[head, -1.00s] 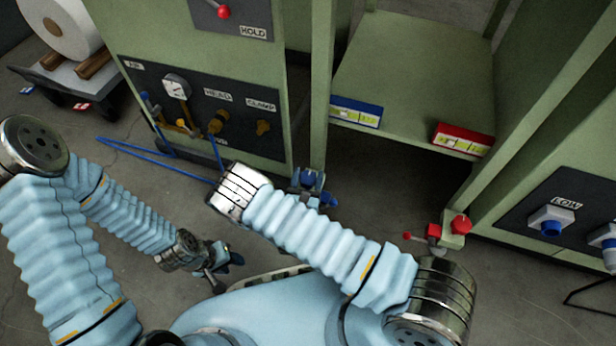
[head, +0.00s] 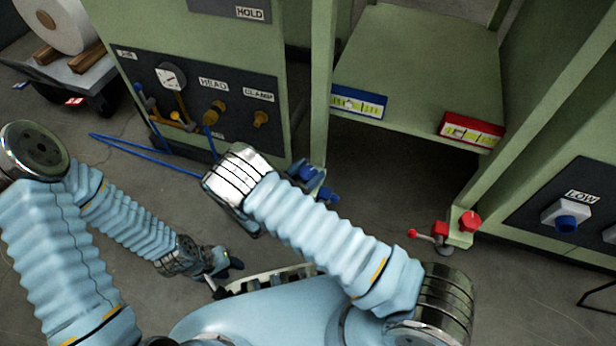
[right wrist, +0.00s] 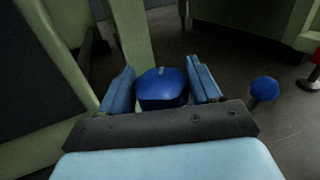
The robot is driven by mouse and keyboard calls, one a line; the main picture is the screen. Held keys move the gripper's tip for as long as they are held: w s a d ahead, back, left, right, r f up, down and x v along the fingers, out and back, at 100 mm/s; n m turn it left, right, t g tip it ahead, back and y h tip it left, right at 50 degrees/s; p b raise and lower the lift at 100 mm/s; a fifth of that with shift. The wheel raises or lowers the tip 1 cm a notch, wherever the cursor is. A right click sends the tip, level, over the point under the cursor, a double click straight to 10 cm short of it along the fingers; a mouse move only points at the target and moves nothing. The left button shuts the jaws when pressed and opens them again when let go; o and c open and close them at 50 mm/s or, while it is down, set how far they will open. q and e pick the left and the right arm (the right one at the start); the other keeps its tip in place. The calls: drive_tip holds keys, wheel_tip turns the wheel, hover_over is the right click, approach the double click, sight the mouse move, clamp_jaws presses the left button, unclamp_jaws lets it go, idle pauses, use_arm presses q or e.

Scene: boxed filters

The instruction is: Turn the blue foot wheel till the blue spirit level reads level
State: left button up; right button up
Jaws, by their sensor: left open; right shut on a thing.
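The blue foot wheel (right wrist: 160,90) sits between the two fingers of my right gripper (right wrist: 161,76) in the right wrist view, and the gripper is shut on it. In the head view, my right wrist hides most of that gripper beside the blue foot (head: 308,173). The blue spirit level (head: 359,101) is on the left front edge of the green shelf. Its bubble appears left of the middle, but it is too small to read exactly. My left gripper (head: 222,264) is open and empty, low at the left over the floor.
A blue knob (right wrist: 263,89) stands right of the wheel. A red spirit level (head: 471,131) is on the shelf's right front edge, above a red foot wheel (head: 470,221) and red-knobbed lever (head: 412,233). A dark gauge panel (head: 215,100) is at left. Blue hoses (head: 150,152) cross the floor.

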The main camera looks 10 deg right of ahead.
drive_tip(key=m+g+h, duration=0.1)
drive_tip(key=m+g, duration=0.1)
drive_tip(key=g, duration=0.1)
drive_tip(key=m+g+h+b, duration=0.1)
drive_tip(key=m+g, duration=0.1)
drive_tip(key=g, duration=0.1)
drive_tip(key=shift+f+m+g+h, duration=0.1)
drive_tip(key=shift+m+g+h, duration=0.2)
drive_tip(key=shift+g+h, duration=0.1)
drive_tip(key=m+g, duration=0.2)
drive_tip(key=g, duration=0.2)
drive_tip(key=m+g, duration=0.3)
drive_tip(key=g, duration=0.1)
drive_tip(key=shift+m+g+y, duration=0.3)
drive_tip(key=shift+g, duration=0.4)
drive_tip(key=o, duration=1)
drive_tip(key=shift+c, duration=0.2)
